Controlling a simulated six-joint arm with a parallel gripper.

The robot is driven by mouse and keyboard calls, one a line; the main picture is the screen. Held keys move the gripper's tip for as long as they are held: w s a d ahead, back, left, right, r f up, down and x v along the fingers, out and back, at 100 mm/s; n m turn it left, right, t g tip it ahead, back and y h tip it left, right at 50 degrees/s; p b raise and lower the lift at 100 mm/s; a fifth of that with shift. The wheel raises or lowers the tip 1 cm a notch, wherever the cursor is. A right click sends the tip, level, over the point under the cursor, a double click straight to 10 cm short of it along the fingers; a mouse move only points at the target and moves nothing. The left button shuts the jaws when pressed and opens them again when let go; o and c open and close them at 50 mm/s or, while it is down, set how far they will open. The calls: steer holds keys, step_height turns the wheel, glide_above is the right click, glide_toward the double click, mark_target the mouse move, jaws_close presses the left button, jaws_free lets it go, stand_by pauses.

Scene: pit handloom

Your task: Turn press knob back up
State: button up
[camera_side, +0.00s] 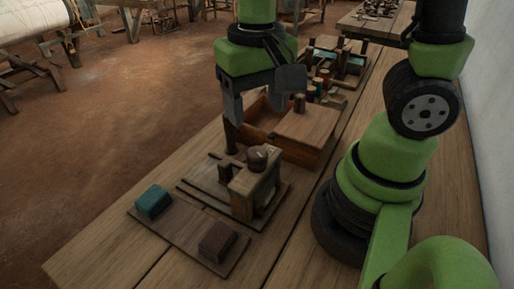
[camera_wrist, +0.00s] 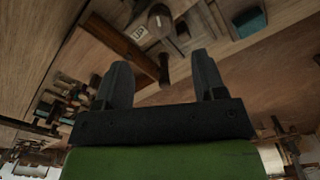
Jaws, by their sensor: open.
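The press (camera_side: 257,190) is a small wooden frame on a base board, with a round dark wooden knob (camera_side: 257,156) on its top beam. The knob also shows near the top centre of the wrist view (camera_wrist: 159,19), beside a pale label reading "UP" (camera_wrist: 137,33). My gripper (camera_side: 260,108) hangs above and behind the press, fingers pointing down. In the wrist view its two fingers (camera_wrist: 162,62) are spread with nothing between them. The knob lies beyond the fingertips, not touched. Whether the press plate is raised or lowered is unclear.
A lidded wooden box (camera_side: 311,124) with a small knob stands just behind the press. In front lies a board with a teal block (camera_side: 153,200) and a dark brown block (camera_side: 217,240). Spools and a tray (camera_side: 348,62) sit farther back. The table's left front (camera_side: 90,262) is clear.

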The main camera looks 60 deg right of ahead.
mark_target(257, 152)
step_height(257, 152, down, 9)
steer(key=shift+f, duration=0.15)
stand_by(0.4)
steer(key=c, duration=0.9)
